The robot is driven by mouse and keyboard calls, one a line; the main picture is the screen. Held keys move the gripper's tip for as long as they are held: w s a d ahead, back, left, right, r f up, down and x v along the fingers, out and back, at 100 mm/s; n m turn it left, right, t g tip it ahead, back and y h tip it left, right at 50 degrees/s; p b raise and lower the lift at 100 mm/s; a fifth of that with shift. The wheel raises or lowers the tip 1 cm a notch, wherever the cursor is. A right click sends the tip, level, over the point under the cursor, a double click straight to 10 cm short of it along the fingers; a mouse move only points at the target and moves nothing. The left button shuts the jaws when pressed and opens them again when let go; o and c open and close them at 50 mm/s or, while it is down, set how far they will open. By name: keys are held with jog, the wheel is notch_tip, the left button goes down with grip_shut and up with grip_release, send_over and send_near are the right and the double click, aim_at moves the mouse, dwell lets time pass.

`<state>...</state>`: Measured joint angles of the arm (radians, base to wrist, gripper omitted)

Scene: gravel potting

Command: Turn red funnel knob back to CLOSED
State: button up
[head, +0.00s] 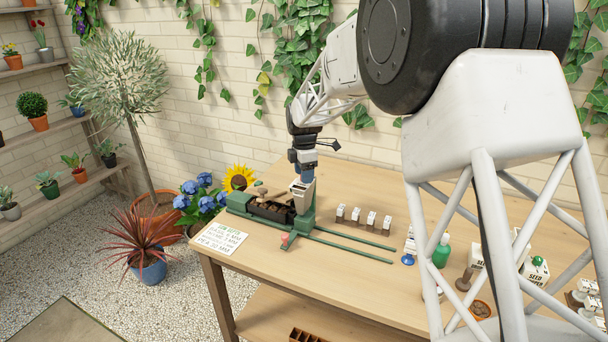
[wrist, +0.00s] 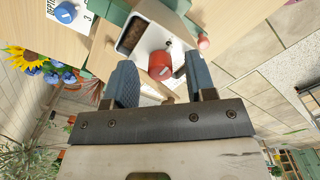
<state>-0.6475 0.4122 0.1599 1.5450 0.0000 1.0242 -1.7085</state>
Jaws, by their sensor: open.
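The red funnel knob (wrist: 160,65) shows in the wrist view as a round red cap on the front of a whitish funnel (wrist: 143,22). A small pale mark shows on the knob; I cannot read its setting. My gripper (wrist: 160,76) is open, with one blue-grey finger on each side of the knob and visible gaps between. In the head view my gripper (head: 303,175) is at the pale funnel (head: 302,189) on the green rail stand (head: 303,225). The knob is not distinguishable there.
Several small white labelled blocks (head: 371,219) stand right of the funnel, behind the green rails (head: 350,241). A sign card (head: 218,238) lies at the table's left. A blue knob (wrist: 65,12) and another small red part (wrist: 203,42) show in the wrist view.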

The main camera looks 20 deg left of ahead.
jog(key=shift+f, duration=0.25)
jog(key=shift+c, duration=0.2)
jog(key=c, duration=0.9)
